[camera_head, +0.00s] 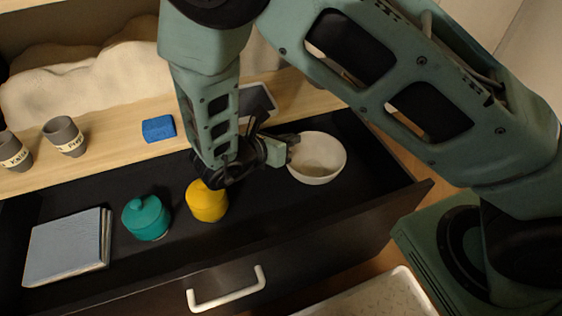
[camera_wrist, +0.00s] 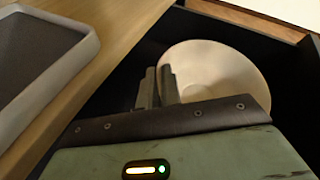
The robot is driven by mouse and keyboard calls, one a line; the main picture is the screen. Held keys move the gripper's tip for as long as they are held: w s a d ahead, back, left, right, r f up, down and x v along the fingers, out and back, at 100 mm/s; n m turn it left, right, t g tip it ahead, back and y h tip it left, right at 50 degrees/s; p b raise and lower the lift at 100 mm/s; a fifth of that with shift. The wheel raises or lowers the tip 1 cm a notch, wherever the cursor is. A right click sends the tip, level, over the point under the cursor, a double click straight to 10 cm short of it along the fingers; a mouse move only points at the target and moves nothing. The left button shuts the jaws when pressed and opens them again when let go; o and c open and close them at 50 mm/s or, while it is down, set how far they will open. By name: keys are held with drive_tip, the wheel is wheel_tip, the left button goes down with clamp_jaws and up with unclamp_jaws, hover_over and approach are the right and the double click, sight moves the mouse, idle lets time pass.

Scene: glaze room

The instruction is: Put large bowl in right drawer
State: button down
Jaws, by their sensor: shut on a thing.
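A large off-white bowl (camera_head: 318,160) is inside the right end of an open black drawer (camera_head: 345,205). My gripper (camera_head: 292,143) is shut on the bowl's left rim. The wrist view also shows the bowl (camera_wrist: 215,75), with my gripper's fingers (camera_wrist: 157,86) pinching its near-left wall. The bowl looks roughly upright; whether its base touches the drawer floor cannot be told. The drawer's white handle (camera_head: 228,290) is on its front face.
The drawer also holds a yellow jar (camera_head: 206,203), a teal lidded jar (camera_head: 146,218) and a grey book-like block (camera_head: 67,248). On the wooden counter (camera_head: 110,160) stand grey cups (camera_head: 64,136), a blue block (camera_head: 158,128) and a grey tray (camera_wrist: 40,62).

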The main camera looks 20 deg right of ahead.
wheel_tip(320, 180, down, 6)
drive_tip(key=shift+r+b, duration=0.15)
drive_tip(key=shift+b, duration=0.7)
drive_tip(key=c, duration=1.6)
unclamp_jaws()
drive_tip(key=shift+o, duration=0.2)
drive_tip(key=p+v, duration=0.2)
drive_tip(key=v, duration=0.5)
drive_tip(key=shift+a, duration=0.25)
drive_tip(key=shift+s+r, duration=0.1)
drive_tip(key=shift+r, duration=0.05)
